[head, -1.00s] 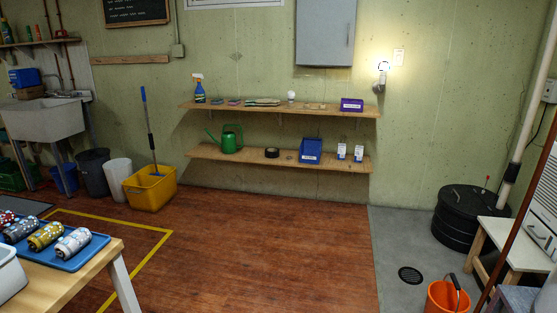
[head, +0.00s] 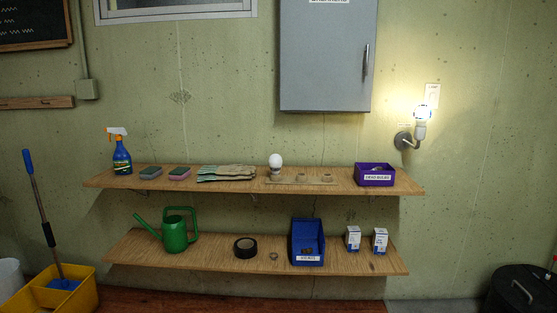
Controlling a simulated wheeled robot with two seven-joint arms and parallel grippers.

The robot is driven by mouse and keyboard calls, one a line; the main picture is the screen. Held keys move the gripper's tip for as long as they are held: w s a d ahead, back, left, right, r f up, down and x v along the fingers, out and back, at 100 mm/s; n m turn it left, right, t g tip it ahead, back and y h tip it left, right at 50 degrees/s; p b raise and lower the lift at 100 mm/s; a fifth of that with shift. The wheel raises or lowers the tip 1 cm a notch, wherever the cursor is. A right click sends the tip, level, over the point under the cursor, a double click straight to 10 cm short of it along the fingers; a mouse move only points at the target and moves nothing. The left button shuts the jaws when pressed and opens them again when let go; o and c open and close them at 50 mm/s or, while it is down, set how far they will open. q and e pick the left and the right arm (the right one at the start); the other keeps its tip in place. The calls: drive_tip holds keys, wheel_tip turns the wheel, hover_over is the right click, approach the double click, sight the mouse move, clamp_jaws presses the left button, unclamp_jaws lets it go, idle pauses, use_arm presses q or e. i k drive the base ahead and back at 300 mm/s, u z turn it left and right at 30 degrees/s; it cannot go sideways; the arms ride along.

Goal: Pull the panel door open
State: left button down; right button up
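The grey panel door (head: 322,60) is on a metal wall cabinet at the top centre of the head view. It looks shut, flush with its frame. A dark vertical handle (head: 366,60) sits on its right side. The top of the cabinet is cut off by the picture edge, with part of a label showing there. Neither of my grippers is in view.
Below the cabinet, an upper wooden shelf (head: 215,185) holds a spray bottle (head: 122,155), a bulb (head: 275,161) and a purple bin (head: 375,175). A lower shelf (head: 200,259) juts out too. A lit wall lamp (head: 418,128) is right of the cabinet.

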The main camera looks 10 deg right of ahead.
sight(327, 48)
drive_tip(key=z, duration=0.4)
drive_tip(key=i, duration=2.25)
drive_tip(key=z, duration=0.35)
